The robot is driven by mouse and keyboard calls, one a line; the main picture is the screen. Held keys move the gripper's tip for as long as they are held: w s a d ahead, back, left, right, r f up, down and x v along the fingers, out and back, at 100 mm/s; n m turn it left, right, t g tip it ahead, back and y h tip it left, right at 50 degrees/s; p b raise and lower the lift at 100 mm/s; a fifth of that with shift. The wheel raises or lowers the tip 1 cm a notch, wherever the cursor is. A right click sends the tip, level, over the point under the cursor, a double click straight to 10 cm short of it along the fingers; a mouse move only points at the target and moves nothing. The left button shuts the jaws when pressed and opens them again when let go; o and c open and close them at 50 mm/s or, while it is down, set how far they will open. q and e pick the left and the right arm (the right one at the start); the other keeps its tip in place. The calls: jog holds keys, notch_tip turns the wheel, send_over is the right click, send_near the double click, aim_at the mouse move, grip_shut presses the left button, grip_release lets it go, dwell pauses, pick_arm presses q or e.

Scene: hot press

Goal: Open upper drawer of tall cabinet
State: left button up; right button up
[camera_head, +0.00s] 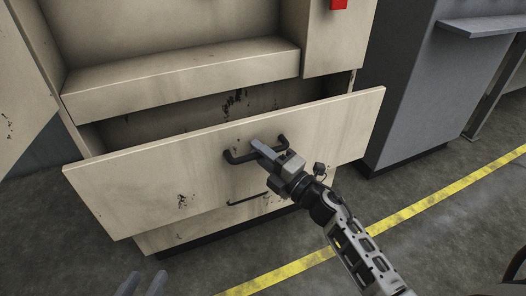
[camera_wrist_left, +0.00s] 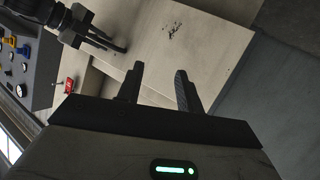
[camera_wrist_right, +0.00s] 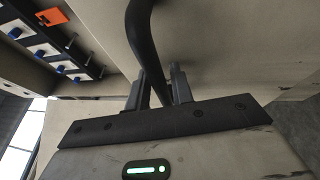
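The cream upper drawer (camera_head: 180,185) of the tall cabinet (camera_head: 180,72) is pulled out, and part of its dark-stained interior (camera_head: 235,103) shows. Its dark bar handle (camera_head: 236,156) is at the middle of the front; the handle also shows in the right wrist view (camera_wrist_right: 143,40). My right gripper (camera_head: 262,150) is at this handle, with the bar between its fingers (camera_wrist_right: 160,85); it appears shut on it. My left gripper (camera_head: 142,284) is low at the bottom edge, apart from the drawer. Its fingers (camera_wrist_left: 160,85) are spread and empty in the left wrist view.
A lower drawer with a dark handle (camera_head: 247,199) is below, partly hidden by the upper drawer. An open cabinet door (camera_head: 18,100) stands at the left. A grey machine (camera_head: 420,75) is at the right. The floor with a yellow line (camera_head: 420,207) is clear.

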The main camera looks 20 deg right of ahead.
pick_arm(q)
jog(key=shift+r, duration=0.15)
pick_arm(e)
jog(key=shift+s, duration=0.1)
pick_arm(q)
jog(key=shift+w+a+f+p, duration=0.15)
jog(key=shift+f+p, duration=0.25)
jog(key=shift+p, duration=0.15)
pick_arm(e)
jog(key=v, duration=1.5)
jog(key=shift+s+d, duration=0.2)
jog(key=shift+s, duration=0.15)
